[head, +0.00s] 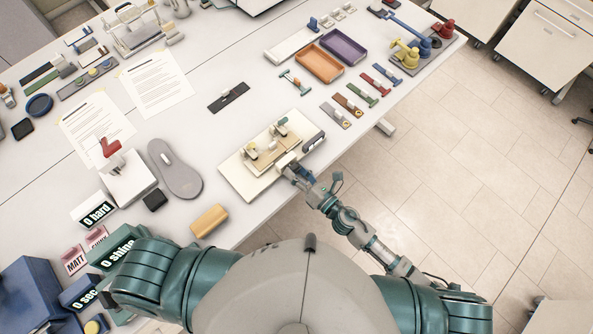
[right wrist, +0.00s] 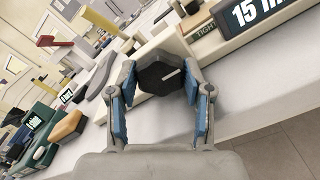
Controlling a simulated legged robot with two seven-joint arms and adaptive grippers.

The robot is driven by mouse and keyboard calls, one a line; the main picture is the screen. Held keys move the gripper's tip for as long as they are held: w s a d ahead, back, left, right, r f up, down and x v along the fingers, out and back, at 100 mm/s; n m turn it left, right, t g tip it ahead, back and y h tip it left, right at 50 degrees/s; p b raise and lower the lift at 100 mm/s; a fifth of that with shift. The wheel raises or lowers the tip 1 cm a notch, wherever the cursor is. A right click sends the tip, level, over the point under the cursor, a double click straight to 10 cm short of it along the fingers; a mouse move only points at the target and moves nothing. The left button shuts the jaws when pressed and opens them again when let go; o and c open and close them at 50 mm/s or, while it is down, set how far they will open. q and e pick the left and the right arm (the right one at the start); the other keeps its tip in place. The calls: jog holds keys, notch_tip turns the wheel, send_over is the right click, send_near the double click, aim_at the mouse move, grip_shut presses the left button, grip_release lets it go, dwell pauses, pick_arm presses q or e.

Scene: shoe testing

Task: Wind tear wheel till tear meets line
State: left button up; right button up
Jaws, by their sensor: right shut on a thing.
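A tear and a line on the strip are too small to make out. The wheel (right wrist: 160,77) is a dark, many-sided knob with a white mark on its face, at the tester's near side. My right gripper (head: 289,169) is at that side, its blue-padded fingers shut on the wheel, one on each side, in the right wrist view (right wrist: 164,88). My left gripper is out of view.
A tan block (head: 209,220) and grey sole (head: 175,168) lie to the left. Orange (head: 318,64) and purple trays (head: 343,46) stand behind. Open floor lies right.

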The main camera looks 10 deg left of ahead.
jog(key=shift+w+r, duration=0.15)
jog(key=o, duration=1.1)
jog(key=shift+d, duration=0.1)
jog(key=shift+o, duration=0.2)
jog(key=v, duration=1.2)
